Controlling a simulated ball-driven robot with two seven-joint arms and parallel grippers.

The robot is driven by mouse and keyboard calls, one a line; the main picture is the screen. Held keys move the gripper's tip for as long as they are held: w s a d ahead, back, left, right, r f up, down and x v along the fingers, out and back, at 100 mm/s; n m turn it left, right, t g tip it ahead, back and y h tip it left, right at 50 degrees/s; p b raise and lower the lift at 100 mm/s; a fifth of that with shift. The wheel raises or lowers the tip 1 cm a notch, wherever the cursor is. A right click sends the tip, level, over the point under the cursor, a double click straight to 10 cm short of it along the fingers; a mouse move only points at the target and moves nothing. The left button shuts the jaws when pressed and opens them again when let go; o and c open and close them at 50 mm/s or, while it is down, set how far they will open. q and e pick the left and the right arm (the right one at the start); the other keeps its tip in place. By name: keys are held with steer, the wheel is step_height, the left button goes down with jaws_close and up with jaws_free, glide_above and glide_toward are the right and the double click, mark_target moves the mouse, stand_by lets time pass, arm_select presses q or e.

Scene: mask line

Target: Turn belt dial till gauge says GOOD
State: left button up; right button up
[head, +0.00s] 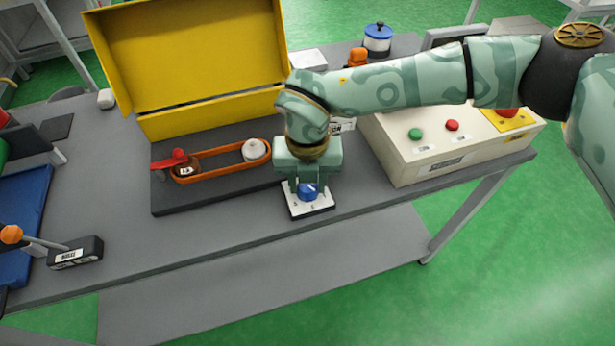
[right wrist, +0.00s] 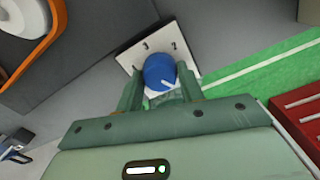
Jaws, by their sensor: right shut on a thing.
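The blue belt dial (head: 308,190) sits on a white plate (head: 322,207) near the table's front edge. My right gripper (head: 307,186) is above it, pointing down, with its fingers closed on either side of the dial. In the right wrist view the dial (right wrist: 160,72) sits between the two fingertips, with a white pointer line toward the lower right. The plate (right wrist: 184,51) carries small dark marks. My left gripper is not in view.
A yellow open-lidded box (head: 190,60) stands behind the belt. A cream control box (head: 440,150) with green and red buttons is to the right. A lever box (head: 75,252) labelled RULES or similar is at left front. The table's middle left is clear.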

steer(key=n+p, duration=0.1)
steer(key=n, duration=0.2)
steer(key=shift+r+n, duration=0.1)
steer(key=shift+n, duration=0.3)
steer(key=n+p, duration=0.1)
steer(key=n, duration=0.2)
steer(key=shift+n, duration=0.3)
steer(key=n+p, duration=0.1)
steer(key=n, duration=0.2)
steer(key=shift+n, duration=0.3)
steer(key=n, duration=0.4)
steer(key=shift+n, duration=0.3)
steer(key=n, duration=0.4)
steer(key=shift+n, duration=0.3)
steer(key=n, duration=0.8)
steer(key=shift+n+b, duration=0.4)
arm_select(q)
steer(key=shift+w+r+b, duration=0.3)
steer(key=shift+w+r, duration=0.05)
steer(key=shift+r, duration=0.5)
arm_select(e)
steer(key=shift+n, duration=2)
